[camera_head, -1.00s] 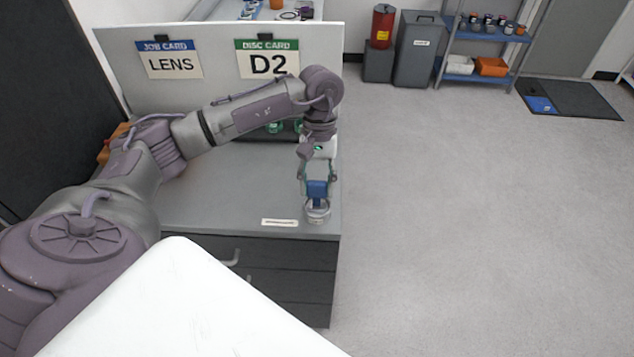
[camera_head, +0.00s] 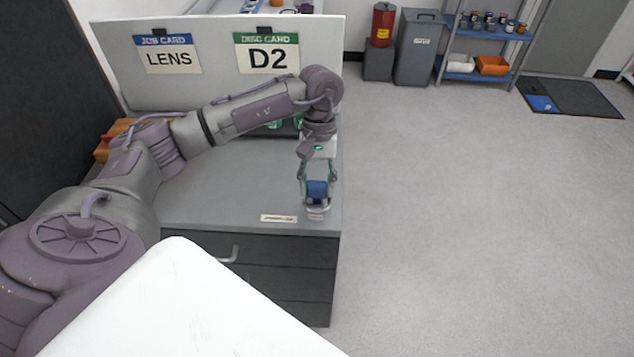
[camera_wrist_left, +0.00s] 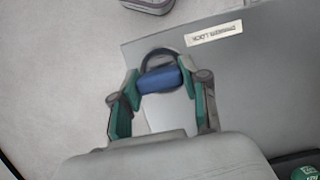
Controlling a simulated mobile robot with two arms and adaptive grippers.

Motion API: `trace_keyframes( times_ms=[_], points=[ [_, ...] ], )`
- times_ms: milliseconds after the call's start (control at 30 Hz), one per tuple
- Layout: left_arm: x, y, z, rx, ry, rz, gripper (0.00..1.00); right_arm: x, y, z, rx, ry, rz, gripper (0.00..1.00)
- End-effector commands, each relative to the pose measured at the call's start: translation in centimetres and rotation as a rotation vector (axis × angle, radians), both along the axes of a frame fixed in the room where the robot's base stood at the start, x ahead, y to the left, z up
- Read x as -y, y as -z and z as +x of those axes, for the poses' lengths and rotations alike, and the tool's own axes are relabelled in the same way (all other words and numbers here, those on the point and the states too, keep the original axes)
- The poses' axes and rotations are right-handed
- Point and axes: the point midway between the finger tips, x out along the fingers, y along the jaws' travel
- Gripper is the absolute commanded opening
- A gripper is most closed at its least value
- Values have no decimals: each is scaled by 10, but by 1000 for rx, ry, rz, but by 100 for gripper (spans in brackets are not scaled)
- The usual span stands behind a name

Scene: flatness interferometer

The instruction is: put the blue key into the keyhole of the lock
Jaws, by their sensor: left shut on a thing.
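My left gripper (camera_head: 317,188) is shut on the blue key (camera_head: 317,193) at the front right corner of the grey desk. The lock (camera_head: 317,213) is a small pale round body just below the key, largely covered by key and fingers. In the left wrist view, the blue key (camera_wrist_left: 159,80) lies between the green-padded fingertips of the left gripper (camera_wrist_left: 160,84). A dark ring, seemingly the lock's rim (camera_wrist_left: 158,53), shows just beyond it. The keyhole is hidden, and I cannot tell whether the key is in it or just above it. My right gripper is not in view.
A label strip (camera_head: 279,218) lies on the desk (camera_head: 225,195) left of the lock. A panel (camera_head: 218,88) with LENS and D2 cards stands at the back. Green-topped items sit behind my forearm. Drawers (camera_head: 285,280) are below; open floor lies to the right.

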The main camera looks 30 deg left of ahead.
Motion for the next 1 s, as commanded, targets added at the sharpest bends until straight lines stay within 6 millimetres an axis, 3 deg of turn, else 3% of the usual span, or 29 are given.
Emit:
trace_keyframes(
  times_ms=[667,700,867,1000],
  points=[
    [0,8,0,0,0,0,10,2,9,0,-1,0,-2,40],
    [0,8,0,0,0,0,46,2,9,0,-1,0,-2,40],
    [0,8,0,0,0,0,73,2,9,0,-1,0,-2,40],
    [0,8,0,0,0,0,74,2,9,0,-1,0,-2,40]
  ],
)
